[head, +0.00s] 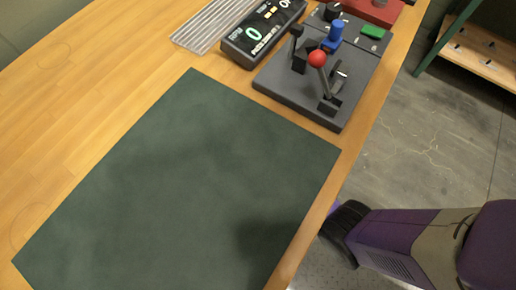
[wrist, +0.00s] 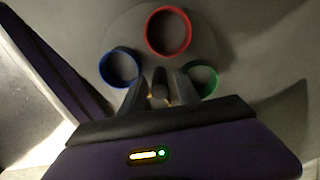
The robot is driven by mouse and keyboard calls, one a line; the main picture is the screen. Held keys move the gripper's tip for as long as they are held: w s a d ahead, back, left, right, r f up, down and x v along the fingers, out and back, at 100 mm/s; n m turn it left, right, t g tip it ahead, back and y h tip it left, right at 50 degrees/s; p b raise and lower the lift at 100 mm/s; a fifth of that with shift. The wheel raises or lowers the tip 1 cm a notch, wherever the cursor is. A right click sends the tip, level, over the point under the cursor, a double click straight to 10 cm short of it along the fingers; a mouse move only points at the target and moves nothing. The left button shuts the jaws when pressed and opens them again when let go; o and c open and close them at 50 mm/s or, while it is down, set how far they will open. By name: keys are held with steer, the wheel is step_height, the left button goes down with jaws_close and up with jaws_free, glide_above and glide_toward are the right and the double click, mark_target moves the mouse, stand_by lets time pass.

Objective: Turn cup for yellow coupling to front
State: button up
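In the wrist view a round grey disc (wrist: 208,38) carries coloured rings: a red ring (wrist: 168,31), a blue ring (wrist: 119,67) on the left and a green ring (wrist: 203,79) on the right. My gripper (wrist: 160,88) is in front of the disc's near side, between the blue and green rings. Small yellow glints show between its dark fingers; I cannot tell whether they belong to a yellow ring. The gripper hides that part of the disc. I cannot tell whether the fingers are open or hold anything. No yellow cup shows clearly.
In the head view a wooden table (head: 95,60) bears a dark green mat (head: 180,170), clear of objects. Beyond it stand a lever panel (head: 290,92) with a red-knobbed lever (head: 318,59), a blue knob (head: 335,32) and a display box (head: 262,30) reading 0. A wooden shelf (head: 480,55) stands at the upper right.

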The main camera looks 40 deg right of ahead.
steer(key=shift+r+p, duration=4.25)
steer(key=shift+r, duration=0.2)
steer(key=shift+f, duration=0.1)
